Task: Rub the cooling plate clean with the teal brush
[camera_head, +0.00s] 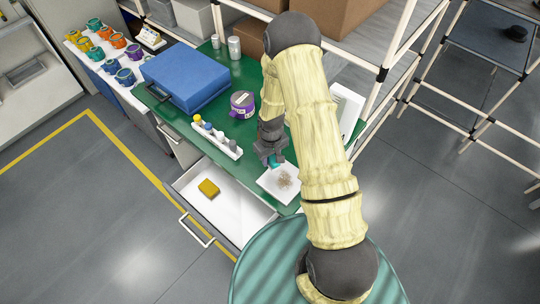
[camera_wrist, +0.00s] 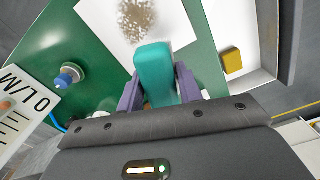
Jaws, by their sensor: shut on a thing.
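My gripper (camera_head: 272,157) is shut on the teal brush and reaches over the near end of the green bench top. The teal brush (camera_wrist: 154,72) shows clearly between the two fingers in the wrist view; in the head view only a small teal bit (camera_head: 273,161) shows below the fingers. The cooling plate (camera_head: 268,183) is a white square lying on the bench just below the gripper. A brownish speckled patch of dirt (camera_head: 284,181) lies on it. In the wrist view the plate (camera_wrist: 100,18) and dirt (camera_wrist: 136,18) are just beyond the brush tip. I cannot tell whether brush and plate touch.
An open white drawer (camera_head: 228,217) holds a yellow sponge-like block (camera_head: 208,188). A white rack with small bottles (camera_head: 217,139), a purple-banded pot (camera_head: 242,104) and a blue case (camera_head: 187,78) stand on the green bench (camera_head: 262,134). Shelf posts rise at the right.

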